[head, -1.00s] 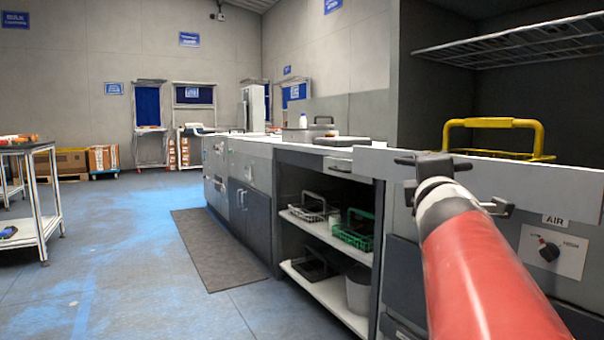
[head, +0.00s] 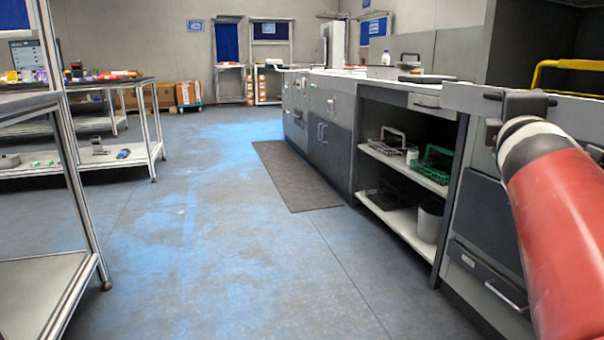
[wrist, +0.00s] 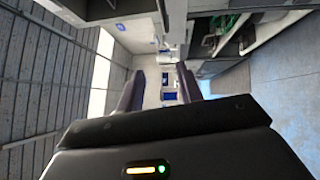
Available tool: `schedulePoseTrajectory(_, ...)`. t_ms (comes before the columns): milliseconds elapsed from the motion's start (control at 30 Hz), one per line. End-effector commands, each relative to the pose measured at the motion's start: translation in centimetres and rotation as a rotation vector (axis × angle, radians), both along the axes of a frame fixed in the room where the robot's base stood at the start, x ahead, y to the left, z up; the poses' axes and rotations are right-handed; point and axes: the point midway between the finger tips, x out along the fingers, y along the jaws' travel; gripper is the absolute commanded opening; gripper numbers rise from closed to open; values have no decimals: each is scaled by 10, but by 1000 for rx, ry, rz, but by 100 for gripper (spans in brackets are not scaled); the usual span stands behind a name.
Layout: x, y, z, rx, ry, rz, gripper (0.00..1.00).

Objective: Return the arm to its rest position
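My red arm (head: 565,220) reaches forward from the lower right of the head view. Its dark end, my gripper (head: 516,104), is in front of the grey counter fronts. In the wrist view my gripper (wrist: 160,72) has its two dark fingers well apart, with only the far room between them. It is open and empty. The wrist picture is turned on its side, with the ceiling at left and the floor at right.
Grey counters (head: 330,125) run along the right, with an open shelf holding a green basket (head: 434,164). A yellow handle (head: 570,66) is at the right edge. Metal-framed tables (head: 150,125) stand at left. A dark mat (head: 295,175) lies on the otherwise clear blue floor (head: 220,240).

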Motion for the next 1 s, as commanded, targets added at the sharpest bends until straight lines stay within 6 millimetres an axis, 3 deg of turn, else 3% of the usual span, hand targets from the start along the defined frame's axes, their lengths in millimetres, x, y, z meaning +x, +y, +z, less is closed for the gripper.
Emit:
schedulePoseTrajectory(200,15,29,5,74,31,53,36)
schedulePoseTrajectory(367,-11,45,-28,395,67,10,36)
schedulePoseTrajectory(567,-59,79,-92,872,166,-90,36)
schedulePoseTrajectory(800,-151,144,-180,1446,397,-333,36)
schedulePoseTrajectory(900,-179,163,-202,1572,475,-426,36)
schedulePoseTrajectory(1000,-196,172,-213,1634,519,-480,36)
